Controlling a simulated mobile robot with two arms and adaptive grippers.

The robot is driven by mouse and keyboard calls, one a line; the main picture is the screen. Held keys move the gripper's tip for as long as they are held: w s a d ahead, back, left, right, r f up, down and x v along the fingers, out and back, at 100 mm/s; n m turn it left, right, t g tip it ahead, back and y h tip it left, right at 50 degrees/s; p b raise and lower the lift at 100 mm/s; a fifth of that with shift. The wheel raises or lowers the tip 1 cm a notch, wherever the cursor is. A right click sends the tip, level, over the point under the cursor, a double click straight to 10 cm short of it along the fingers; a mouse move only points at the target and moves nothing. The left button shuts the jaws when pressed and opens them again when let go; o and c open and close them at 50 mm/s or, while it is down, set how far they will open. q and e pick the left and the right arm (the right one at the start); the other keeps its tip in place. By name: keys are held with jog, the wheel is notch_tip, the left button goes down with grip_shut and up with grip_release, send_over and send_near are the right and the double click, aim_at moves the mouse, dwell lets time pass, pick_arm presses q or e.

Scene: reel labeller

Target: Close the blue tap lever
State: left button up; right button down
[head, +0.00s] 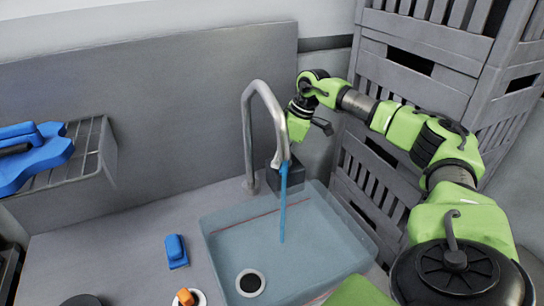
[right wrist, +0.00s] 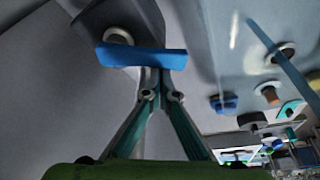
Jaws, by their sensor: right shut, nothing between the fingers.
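The tap's grey metal spout (head: 263,97) arches over the sink, and a blue stream of water (head: 283,205) runs from it. The tap's dark body (head: 272,178) stands at the sink's back edge. In the right wrist view the blue tap lever (right wrist: 140,56) lies across the picture, right at my fingertips; I cannot tell whether they touch it. I cannot make out the lever in the head view. My right gripper (head: 298,128) is beside the spout, partly hidden. In the right wrist view the right gripper (right wrist: 154,80) is shut and empty. My left gripper is out of view.
The sink basin (head: 222,262) is below the spout. A blue brush or sponge (head: 175,250) and an orange item (head: 185,296) lie on the counter left of it. A wire rack (head: 88,150) with blue items is at left. Grey crates (head: 415,80) stand behind my right arm.

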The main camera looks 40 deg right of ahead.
jog(key=shift+w, duration=0.1)
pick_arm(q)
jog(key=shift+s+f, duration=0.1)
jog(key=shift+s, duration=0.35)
